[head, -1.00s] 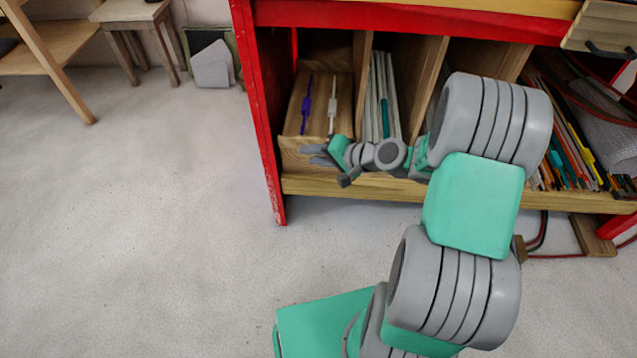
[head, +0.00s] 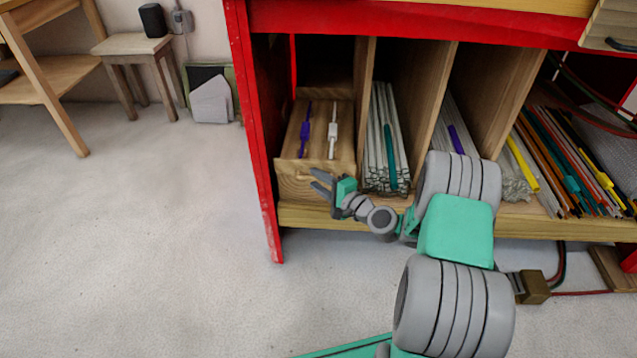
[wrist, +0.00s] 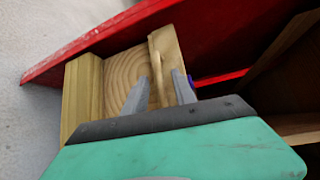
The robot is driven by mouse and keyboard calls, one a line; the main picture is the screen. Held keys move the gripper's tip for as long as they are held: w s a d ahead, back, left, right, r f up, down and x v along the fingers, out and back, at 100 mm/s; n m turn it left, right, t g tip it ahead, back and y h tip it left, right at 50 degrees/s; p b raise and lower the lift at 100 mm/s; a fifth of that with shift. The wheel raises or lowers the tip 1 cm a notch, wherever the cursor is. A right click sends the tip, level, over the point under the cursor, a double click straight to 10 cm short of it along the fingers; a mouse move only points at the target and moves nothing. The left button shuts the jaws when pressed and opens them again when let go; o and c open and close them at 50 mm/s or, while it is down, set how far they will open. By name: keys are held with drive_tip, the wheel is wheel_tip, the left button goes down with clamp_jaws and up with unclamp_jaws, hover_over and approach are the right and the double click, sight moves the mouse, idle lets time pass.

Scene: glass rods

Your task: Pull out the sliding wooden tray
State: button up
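The wooden tray (head: 297,180) sits in the leftmost compartment of the red-framed shelf. A purple rod (head: 306,130) and a white rod (head: 333,130) lie on it. My gripper (head: 316,179) is at the tray's front, near its upper right part, with its fingers pointing left. In the wrist view my gripper (wrist: 163,82) has its fingers apart, on either side of a thin wooden lip (wrist: 166,55) along the tray's front. One finger is over the end-grain face; the other is beyond the lip. I cannot tell whether they touch it.
The shelf's red side post (head: 258,140) stands close left of the tray. A wooden divider (head: 364,100) and bundled glass rods (head: 384,140) are on its right. Coloured rods (head: 565,165) fill a compartment farther right. The floor (head: 150,250) in front and to the left is clear.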

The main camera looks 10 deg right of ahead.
clamp_jaws()
idle(1.4)
